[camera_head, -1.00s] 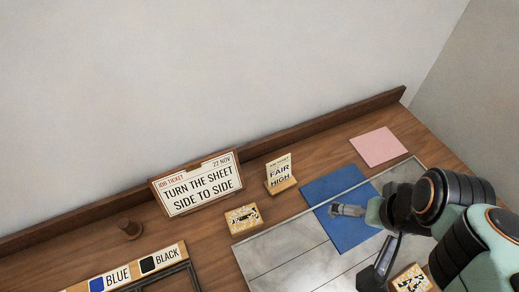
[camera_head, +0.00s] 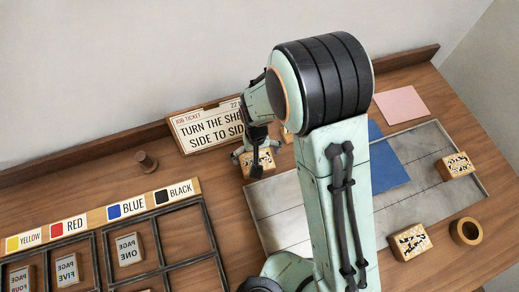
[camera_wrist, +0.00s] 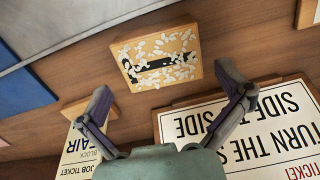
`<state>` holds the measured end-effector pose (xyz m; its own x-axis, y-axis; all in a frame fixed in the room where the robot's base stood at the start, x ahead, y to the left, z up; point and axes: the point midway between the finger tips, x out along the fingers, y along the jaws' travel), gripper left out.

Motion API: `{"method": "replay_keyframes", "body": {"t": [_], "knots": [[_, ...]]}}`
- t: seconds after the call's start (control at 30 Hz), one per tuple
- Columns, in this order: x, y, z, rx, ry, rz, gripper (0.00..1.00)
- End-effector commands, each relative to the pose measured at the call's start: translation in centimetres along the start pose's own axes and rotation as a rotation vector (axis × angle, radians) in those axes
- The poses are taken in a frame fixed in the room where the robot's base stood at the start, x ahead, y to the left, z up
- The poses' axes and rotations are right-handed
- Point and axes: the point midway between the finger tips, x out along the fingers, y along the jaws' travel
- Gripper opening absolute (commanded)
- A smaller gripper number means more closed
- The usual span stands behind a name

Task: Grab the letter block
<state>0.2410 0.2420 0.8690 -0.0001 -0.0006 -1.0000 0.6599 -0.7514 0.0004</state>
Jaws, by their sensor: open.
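Several thin wooden blocks carry dark letter-like marks partly covered by white flakes. One such block (camera_head: 263,167) lies on the wood just in front of the job ticket sign, partly hidden by my gripper in the head view. It fills the upper middle of the wrist view (camera_wrist: 158,57), its dark mark reading sideways. My gripper (camera_wrist: 164,79) is open and empty, with one finger toward each side of the block and apart from it. Two similar blocks lie at the right: one (camera_head: 455,165) at the metal plate's right part, one (camera_head: 410,242) near its front edge.
The job ticket sign (camera_head: 205,130) stands behind the block; a small card (camera_wrist: 78,135) stands beside it. A metal plate (camera_head: 270,200) with a blue sheet (camera_head: 388,165) lies right. A wooden roll (camera_head: 466,231), knob (camera_head: 146,161) and divided tray (camera_head: 155,218) with page blocks also show.

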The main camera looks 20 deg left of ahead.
Motion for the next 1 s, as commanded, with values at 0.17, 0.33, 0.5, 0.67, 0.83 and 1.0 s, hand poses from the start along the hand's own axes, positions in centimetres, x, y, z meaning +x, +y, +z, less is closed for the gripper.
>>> {"method": "replay_keyframes", "body": {"t": [0.17, 0.33, 0.5, 0.67, 0.83, 1.0], "knots": [[2.7, 0.0, 0.1, 0.001, -0.003, 0.000, 1.00], [3.8, 0.1, 0.0, 0.002, -0.001, 0.000, 1.00], [3.8, 0.1, 0.0, 0.002, 0.000, 0.000, 1.00], [3.8, 0.1, 0.0, 0.002, 0.000, 0.000, 0.66], [3.8, 0.1, 0.0, 0.002, 0.000, 0.000, 0.51], [3.6, 0.1, 0.0, 0.002, 0.001, 0.000, 0.51]]}}
